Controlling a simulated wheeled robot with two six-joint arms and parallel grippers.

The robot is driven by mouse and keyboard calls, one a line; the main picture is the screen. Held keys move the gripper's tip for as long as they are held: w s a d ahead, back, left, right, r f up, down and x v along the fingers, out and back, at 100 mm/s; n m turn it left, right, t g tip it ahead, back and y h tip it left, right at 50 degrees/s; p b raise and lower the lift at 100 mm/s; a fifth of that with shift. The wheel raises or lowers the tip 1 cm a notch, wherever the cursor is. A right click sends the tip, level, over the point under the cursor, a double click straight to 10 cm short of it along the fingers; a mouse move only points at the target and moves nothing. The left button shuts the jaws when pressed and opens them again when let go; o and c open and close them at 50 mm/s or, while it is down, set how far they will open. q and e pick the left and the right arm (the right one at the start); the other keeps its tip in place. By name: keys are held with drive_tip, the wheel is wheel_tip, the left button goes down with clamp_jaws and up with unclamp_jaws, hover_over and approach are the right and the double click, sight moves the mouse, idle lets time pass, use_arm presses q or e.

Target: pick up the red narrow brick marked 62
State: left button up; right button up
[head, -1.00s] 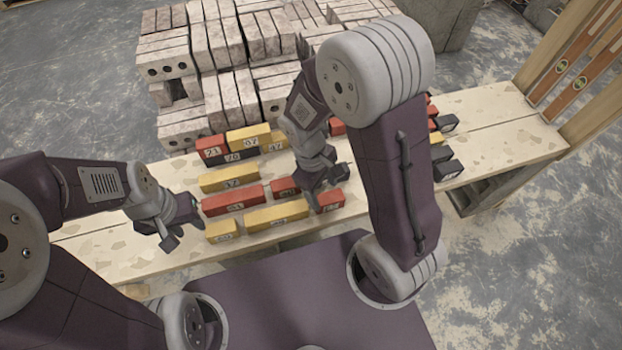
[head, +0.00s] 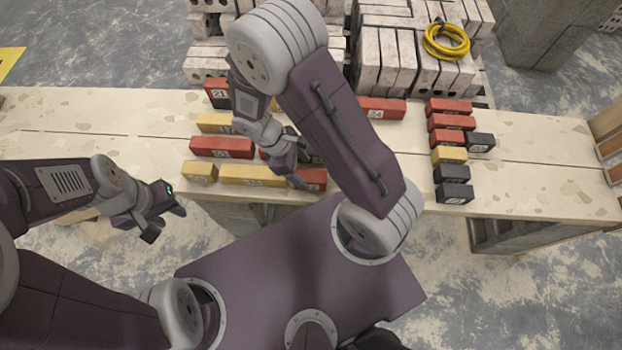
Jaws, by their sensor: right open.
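I cannot make out a 62 on any label. Several red bricks lie on the wooden bench (head: 545,165): a long one (head: 222,147) at left, a short one (head: 314,179) at the front edge, one at the back left (head: 217,92), one at the back (head: 382,107), and a column at right (head: 449,106), (head: 451,122), (head: 448,137). My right gripper (head: 300,167) is open, low over the front bricks, just beside the short red one. The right arm hides part of the middle. My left gripper (head: 166,222) looks open and empty, in front of the bench's front edge.
Yellow bricks (head: 252,175), (head: 449,155) and black bricks (head: 454,193) lie among the red ones. Stacked pale bricks (head: 385,60) stand behind the bench, with a yellow coil (head: 446,41) on them. The bench is bare at far left and far right.

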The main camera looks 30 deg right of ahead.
sight(310, 176)
drive_tip(key=b+x, duration=0.2)
drive_tip(key=x, duration=0.3)
drive_tip(key=shift+s+d, duration=0.2)
drive_tip(key=shift+r, duration=0.1)
clamp_jaws()
